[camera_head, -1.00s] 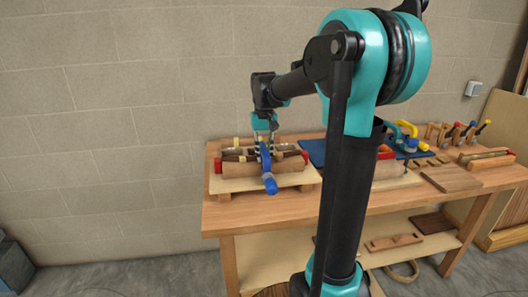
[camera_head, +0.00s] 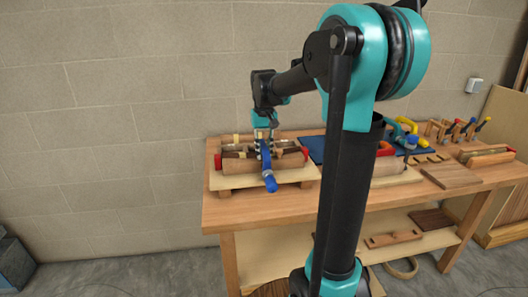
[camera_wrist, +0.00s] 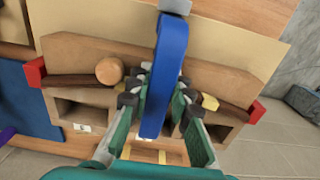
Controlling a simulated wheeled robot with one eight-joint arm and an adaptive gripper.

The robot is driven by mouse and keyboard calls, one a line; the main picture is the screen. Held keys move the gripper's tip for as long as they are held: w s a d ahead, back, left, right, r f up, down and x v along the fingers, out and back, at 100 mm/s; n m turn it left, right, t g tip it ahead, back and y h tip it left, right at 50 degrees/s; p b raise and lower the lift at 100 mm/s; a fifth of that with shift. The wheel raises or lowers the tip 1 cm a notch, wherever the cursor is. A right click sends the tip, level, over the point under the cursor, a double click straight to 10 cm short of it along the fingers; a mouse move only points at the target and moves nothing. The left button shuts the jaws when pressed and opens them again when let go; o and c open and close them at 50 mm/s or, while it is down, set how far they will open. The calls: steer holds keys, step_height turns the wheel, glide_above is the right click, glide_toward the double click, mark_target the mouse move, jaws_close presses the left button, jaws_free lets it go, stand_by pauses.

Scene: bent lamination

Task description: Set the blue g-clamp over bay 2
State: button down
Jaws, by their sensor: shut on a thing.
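The blue g-clamp (camera_head: 267,168) is in my gripper at the curved wooden form (camera_head: 240,168) on the left of the bench. My gripper (camera_head: 263,137) is shut on the clamp's frame from above. In the wrist view the clamp (camera_wrist: 167,70) stands between my two fingers (camera_wrist: 158,100) and crosses the form's middle (camera_wrist: 220,86). Its lower end hangs over the form's front in the head view. The dark laminated strip (camera_wrist: 80,81) lies along the form. I cannot tell whether the clamp touches it, or which bay is number 2.
Red clamps (camera_wrist: 36,71) (camera_wrist: 256,112) sit at both ends of the form. A round wooden knob (camera_wrist: 109,71) stands beside my fingers. A blue mat (camera_head: 313,148), more clamps (camera_head: 404,137) and wood pieces (camera_head: 452,177) lie to the right on the bench (camera_head: 300,207).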

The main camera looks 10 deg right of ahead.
steer(key=shift+f, duration=0.1)
stand_by(0.3)
steer(key=c, duration=1.3)
jaws_free()
step_height(320, 180, up, 12)
steer(key=shift+r, duration=3)
steer(key=shift+r, duration=2.55)
